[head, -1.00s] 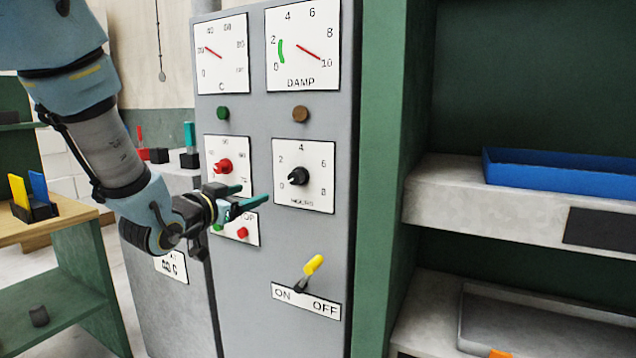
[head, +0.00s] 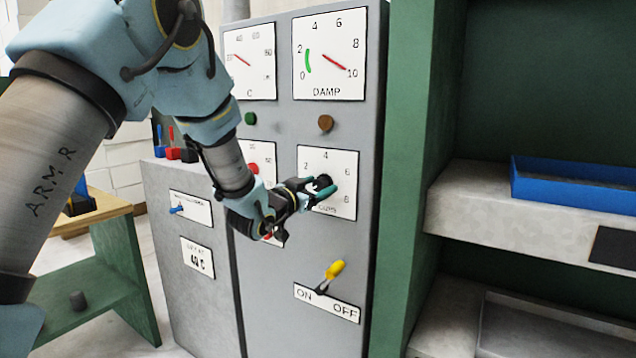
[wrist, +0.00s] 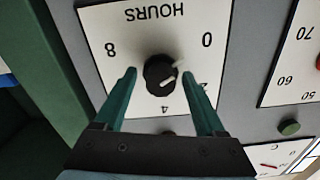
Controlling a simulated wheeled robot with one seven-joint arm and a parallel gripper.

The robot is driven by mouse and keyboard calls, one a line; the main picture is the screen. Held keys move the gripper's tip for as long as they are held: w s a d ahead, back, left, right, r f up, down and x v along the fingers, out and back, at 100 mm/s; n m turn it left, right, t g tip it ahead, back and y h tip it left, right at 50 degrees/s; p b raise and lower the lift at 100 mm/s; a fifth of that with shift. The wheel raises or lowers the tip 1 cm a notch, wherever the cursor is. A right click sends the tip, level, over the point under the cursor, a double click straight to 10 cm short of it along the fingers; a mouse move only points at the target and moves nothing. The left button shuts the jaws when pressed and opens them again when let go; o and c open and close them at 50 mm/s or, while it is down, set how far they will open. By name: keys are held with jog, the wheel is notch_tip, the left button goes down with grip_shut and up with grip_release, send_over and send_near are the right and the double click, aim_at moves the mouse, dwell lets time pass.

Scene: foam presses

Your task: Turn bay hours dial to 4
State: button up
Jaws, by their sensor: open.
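The bay hours dial is a black knob (wrist: 160,74) on a white HOURS plate (head: 340,170) on the grey cabinet front. In the wrist view the plate appears upside down. The knob's white pointer mark appears to point toward the 0; a second pale mark shows on its face. My gripper (wrist: 159,75) is open, with one teal finger on each side of the knob and visible gaps between. The left finger hides the 6 and the right one partly covers the 2. In the head view my gripper (head: 322,188) partly hides the knob.
Above are two gauges, including the DAMP gauge (head: 330,55), and a brown button (head: 326,123). A yellow-handled ON/OFF lever (head: 335,270) is below. A red dial (head: 254,170) is to the left. A green post (head: 405,180) and shelves stand right.

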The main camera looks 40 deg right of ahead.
grip_shut()
dwell(0.7)
